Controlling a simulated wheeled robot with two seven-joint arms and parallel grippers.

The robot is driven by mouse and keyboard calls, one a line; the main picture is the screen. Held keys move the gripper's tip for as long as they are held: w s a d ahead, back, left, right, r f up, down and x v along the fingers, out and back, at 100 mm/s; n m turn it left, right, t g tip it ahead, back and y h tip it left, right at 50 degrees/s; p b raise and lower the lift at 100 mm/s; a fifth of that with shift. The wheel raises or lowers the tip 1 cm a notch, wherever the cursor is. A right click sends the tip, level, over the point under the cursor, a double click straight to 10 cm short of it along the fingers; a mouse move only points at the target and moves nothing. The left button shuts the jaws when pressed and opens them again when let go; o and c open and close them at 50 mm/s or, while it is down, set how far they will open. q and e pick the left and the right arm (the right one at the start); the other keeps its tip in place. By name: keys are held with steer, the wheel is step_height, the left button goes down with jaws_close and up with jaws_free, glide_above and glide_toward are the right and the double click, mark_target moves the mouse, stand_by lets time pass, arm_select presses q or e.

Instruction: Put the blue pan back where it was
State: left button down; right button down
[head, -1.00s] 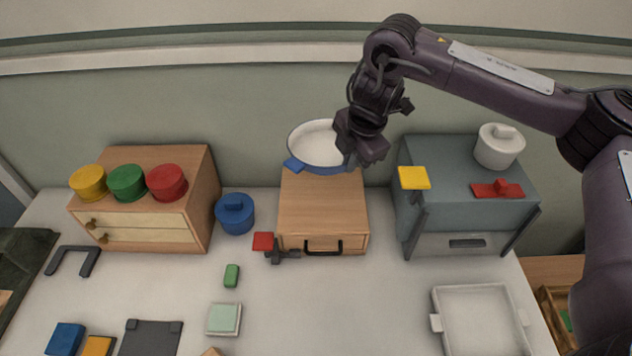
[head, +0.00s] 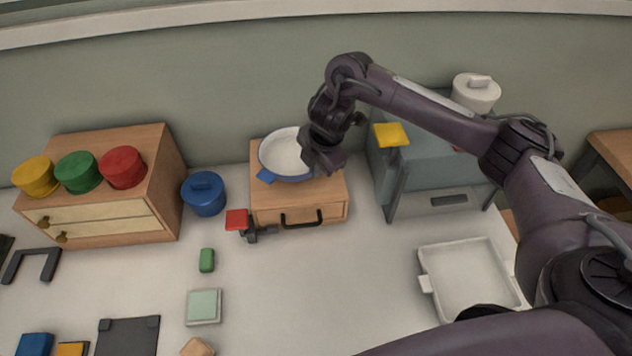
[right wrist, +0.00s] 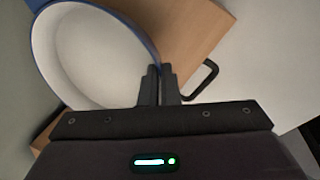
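The blue pan (head: 284,153), white inside with a blue rim and a blue handle tab at its front left, is over the top of the wooden box (head: 325,191) with the black drawer handle. I cannot tell whether it touches the box top. My right gripper (head: 318,165) is at the pan's right side, its fingers close together at the rim. In the right wrist view the fingers (right wrist: 160,82) meet the pan's edge (right wrist: 90,55), and the gripped part is hidden. My left gripper is not in view.
The grey oven-like box (head: 440,170) with a yellow square (head: 391,134) stands close on the right. A white tray (head: 470,278) lies front right.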

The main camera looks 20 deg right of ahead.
mark_target(314, 186)
steer(key=shift+f, duration=0.6)
steer(key=shift+s+x, duration=0.15)
steer(key=shift+x, duration=0.55)
steer(key=shift+s+x, duration=0.15)
steer(key=shift+x, duration=0.5)
steer(key=c, duration=1.6)
jaws_free()
steer(key=shift+d+f, duration=0.1)
steer(key=shift+c, duration=0.2)
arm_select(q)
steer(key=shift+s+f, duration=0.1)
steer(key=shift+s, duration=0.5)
